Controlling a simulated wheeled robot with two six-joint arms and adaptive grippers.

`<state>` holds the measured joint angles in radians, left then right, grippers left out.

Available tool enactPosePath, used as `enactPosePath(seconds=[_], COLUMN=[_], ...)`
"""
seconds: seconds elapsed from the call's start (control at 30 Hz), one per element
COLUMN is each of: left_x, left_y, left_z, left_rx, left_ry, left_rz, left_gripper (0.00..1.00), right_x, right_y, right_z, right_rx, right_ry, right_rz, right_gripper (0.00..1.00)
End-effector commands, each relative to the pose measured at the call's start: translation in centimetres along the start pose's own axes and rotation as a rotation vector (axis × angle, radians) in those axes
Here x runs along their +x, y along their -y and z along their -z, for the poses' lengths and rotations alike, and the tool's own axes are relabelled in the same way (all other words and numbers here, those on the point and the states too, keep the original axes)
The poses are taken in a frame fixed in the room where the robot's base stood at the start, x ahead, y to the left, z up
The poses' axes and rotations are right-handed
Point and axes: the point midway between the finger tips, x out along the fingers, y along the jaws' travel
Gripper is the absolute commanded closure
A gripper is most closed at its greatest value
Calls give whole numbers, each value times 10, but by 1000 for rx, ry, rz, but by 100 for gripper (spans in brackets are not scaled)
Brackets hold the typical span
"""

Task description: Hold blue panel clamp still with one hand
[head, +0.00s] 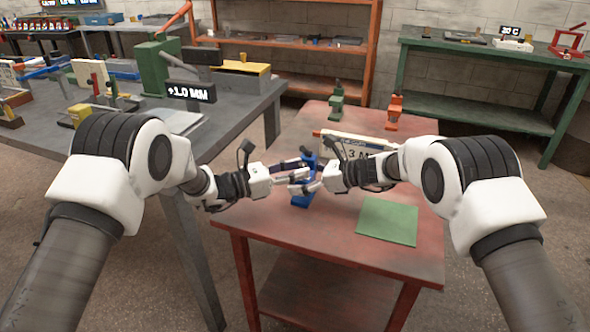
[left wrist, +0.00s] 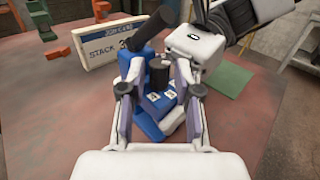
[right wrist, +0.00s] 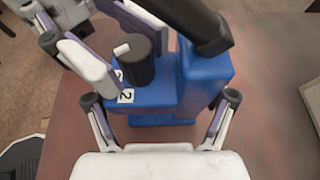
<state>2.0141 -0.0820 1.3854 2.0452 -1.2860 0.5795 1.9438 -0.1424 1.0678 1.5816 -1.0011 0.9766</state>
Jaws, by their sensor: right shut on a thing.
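The blue panel clamp (head: 303,190) stands upright on the red bench, with a black handle and a black knob (right wrist: 137,58). White number labels show on its blue body (right wrist: 165,97). My right gripper (head: 318,184) is shut on the clamp from the right; its fingers (right wrist: 162,112) sit either side of the body in the right wrist view. My left gripper (head: 297,176) reaches in from the left. Its fingers (left wrist: 160,80) are spread apart with the clamp's upper part and knob in the space between them. Finger contact on the far side is hidden.
A white sign (head: 345,147) with "STACK 3" lettering stands behind the clamp. A green square (head: 388,221) lies at the front right of the red bench (head: 290,240). Green (head: 337,103) and orange (head: 394,112) clamps stand at the back. A grey bench (head: 240,110) adjoins at left.

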Motion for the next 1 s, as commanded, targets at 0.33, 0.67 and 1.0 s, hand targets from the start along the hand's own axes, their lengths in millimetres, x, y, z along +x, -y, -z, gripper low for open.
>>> enactPosePath(seconds=[0.33, 0.67, 1.0], left_x=[0, 1, 2], left_y=[0, -2, -6], left_z=[0, -1, -1], left_rx=[0, 1, 2], left_ry=[0, 6, 7], left_rz=[2, 81, 302], left_gripper=[100, 100, 100], right_x=[0, 0, 1], right_y=[0, 0, 0], right_z=[1, 1, 1], right_rx=[1, 2, 2], right_ry=[-1, -1, -1], right_rz=[0, 0, 0], right_gripper=[70, 70, 70])
